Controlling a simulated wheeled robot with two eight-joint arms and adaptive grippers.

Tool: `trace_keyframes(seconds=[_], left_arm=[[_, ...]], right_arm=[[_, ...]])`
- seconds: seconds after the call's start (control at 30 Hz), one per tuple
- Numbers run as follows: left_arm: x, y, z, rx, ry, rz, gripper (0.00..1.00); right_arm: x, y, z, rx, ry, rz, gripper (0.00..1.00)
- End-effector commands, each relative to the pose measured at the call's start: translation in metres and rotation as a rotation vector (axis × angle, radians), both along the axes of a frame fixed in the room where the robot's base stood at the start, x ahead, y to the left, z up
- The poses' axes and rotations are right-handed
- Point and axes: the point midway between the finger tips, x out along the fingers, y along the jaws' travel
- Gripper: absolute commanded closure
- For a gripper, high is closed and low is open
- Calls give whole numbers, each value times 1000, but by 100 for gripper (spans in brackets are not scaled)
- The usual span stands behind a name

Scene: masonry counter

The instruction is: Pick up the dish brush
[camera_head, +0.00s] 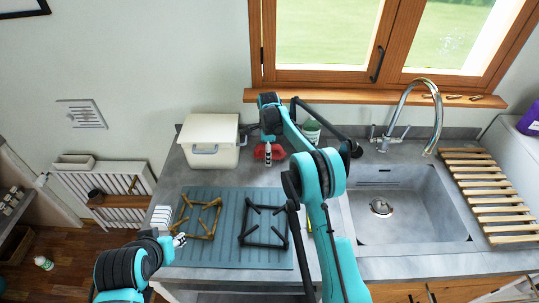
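I cannot make out the dish brush for certain. A small red object (277,152) lies on the counter right of the white box, partly hidden by my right gripper. A thin yellow-green piece (309,224) shows beside my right arm, mostly covered by it. My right gripper (268,160) points down at the red object; whether it touches it or is open or shut is unclear. My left gripper (181,240) is low at the left front of the counter, by the blue-grey mat; its fingers are too small to read.
The blue-grey mat (225,258) bears a brown trivet (201,219) and a black trivet (264,225). A white lidded box (209,140) stands behind. A green-white container (311,131) stands near the window. The sink (420,215), faucet (438,110) and slatted wooden rack (485,195) are at right.

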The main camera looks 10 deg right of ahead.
Motion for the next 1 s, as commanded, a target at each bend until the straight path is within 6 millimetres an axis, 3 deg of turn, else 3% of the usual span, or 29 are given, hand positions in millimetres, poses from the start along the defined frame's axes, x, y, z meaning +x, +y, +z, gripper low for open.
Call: trace_keyframes(seconds=[0.17,0.4,0.77,1.0], left_arm=[[0,0,1,0,0,0,60],[0,0,1,0,0,0,60],[0,0,2,0,0,0,60],[0,0,9,0,0,0,60]], right_arm=[[0,0,0,0,0,0,30],[0,0,1,0,0,0,87],[0,0,4,0,-1,0,87],[0,0,30,0,0,0,87]])
